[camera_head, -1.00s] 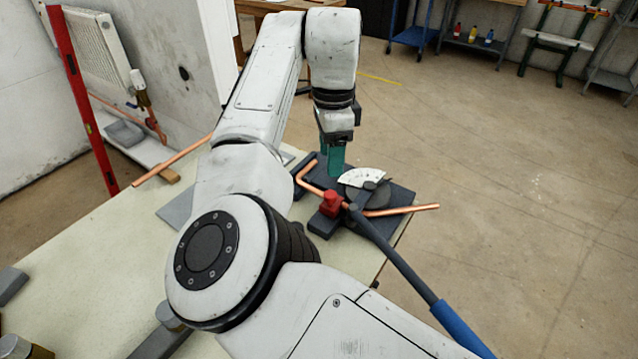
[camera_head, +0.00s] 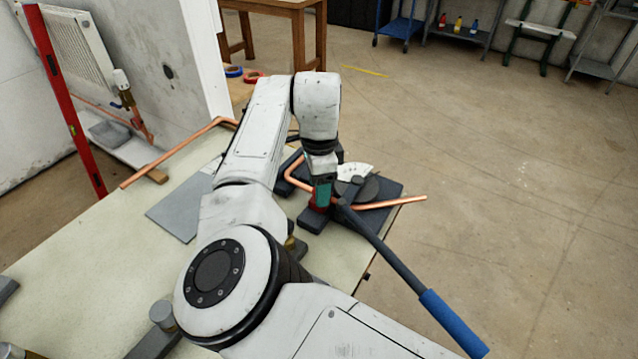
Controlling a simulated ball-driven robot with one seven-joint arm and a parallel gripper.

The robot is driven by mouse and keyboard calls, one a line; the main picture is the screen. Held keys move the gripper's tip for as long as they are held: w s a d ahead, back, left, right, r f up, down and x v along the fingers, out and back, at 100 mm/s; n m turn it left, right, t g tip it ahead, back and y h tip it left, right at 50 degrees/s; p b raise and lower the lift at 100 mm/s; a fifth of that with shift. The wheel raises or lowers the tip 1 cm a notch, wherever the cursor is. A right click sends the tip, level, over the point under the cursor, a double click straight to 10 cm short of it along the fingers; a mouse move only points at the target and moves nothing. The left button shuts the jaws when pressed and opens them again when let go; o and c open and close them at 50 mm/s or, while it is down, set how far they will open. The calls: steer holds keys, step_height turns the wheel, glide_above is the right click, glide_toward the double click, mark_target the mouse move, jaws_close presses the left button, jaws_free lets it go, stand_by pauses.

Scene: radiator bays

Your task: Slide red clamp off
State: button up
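The red clamp (camera_head: 318,207) sits on the pipe bender at the bench's far right corner, on the copper pipe (camera_head: 412,200). Only its lower edge shows, as my gripper (camera_head: 322,195) covers the rest. My gripper points down with its teal fingers at the clamp. I cannot tell whether the fingers are closed on it. The bender has a dark base (camera_head: 384,190), a pale protractor scale (camera_head: 355,171) and a long lever with a blue handle (camera_head: 452,322) reaching toward the lower right. The pipe's bent end lies left of my gripper.
Another bent copper pipe (camera_head: 170,160) lies at the left on a wood block. A grey plate (camera_head: 180,215) lies on the bench (camera_head: 80,250). A red level (camera_head: 66,105) stands by the radiator (camera_head: 75,45). Open floor lies to the right.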

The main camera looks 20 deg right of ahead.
jaws_close()
stand_by(0.3)
steer(key=s+a+p, duration=0.1)
steer(key=s+a, duration=0.1)
steer(key=shift+a+p, duration=0.35)
steer(key=shift+p, duration=0.05)
steer(key=shift+o, duration=0.2)
jaws_free()
steer(key=shift+a, duration=0.1)
